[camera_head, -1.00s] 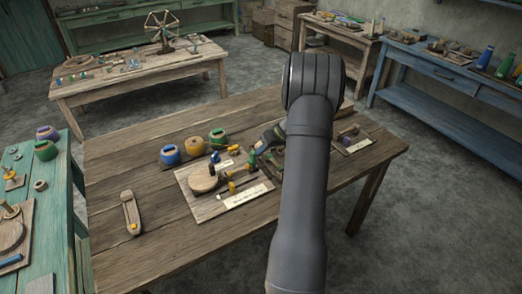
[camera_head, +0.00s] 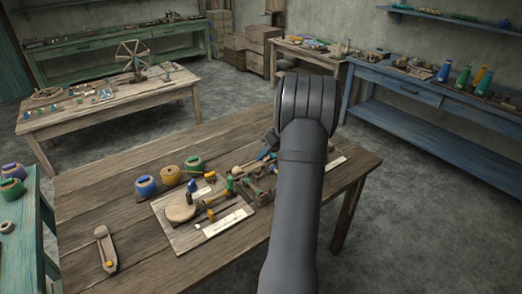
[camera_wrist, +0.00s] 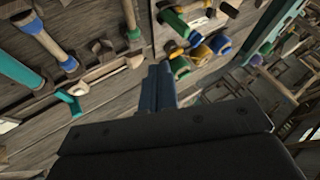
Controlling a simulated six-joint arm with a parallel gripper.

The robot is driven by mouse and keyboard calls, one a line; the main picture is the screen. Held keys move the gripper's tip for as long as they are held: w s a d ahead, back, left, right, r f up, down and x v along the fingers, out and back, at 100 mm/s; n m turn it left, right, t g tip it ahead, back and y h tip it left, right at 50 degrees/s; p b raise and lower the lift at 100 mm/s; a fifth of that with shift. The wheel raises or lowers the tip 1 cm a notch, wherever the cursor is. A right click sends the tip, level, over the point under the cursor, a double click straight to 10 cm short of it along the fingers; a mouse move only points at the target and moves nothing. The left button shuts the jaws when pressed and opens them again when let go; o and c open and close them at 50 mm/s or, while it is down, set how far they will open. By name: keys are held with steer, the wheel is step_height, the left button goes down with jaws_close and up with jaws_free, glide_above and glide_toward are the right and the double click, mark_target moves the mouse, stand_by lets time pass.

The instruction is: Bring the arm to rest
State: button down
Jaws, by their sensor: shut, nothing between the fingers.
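My dark grey arm rises from the bottom of the head view and bends away over the wooden table (camera_head: 120,215). It hides part of the tabletop and most of its own far end. In the wrist view my gripper (camera_wrist: 158,88) shows as two blue-grey fingers side by side, closed together with nothing between them. The fingers point toward the tabletop, with tools on the left and colored spools beyond them. I cannot tell how far the tips are above the wood.
A board (camera_head: 180,238) with a round disc (camera_head: 181,213) and small tools lies on the table, near blue (camera_head: 146,187), yellow (camera_head: 171,176) and green (camera_head: 194,164) spools. A wooden shuttle (camera_head: 105,248) lies front left. A blue bench (camera_head: 430,95) stands right, beyond open floor.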

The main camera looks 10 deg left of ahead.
stand_by(0.3)
steer(key=x, duration=1)
steer(key=shift+w+d+f, duration=0.1)
steer(key=shift+w+f, duration=0.05)
steer(key=shift+f, duration=0.15)
steer(key=shift+s+a+r, duration=0.1)
steer(key=shift+s+a, duration=0.95)
steer(key=shift+s, duration=0.1)
steer(key=shift+s+a+r, duration=0.15)
steer(key=shift+s+a, duration=0.05)
steer(key=shift+s, duration=0.05)
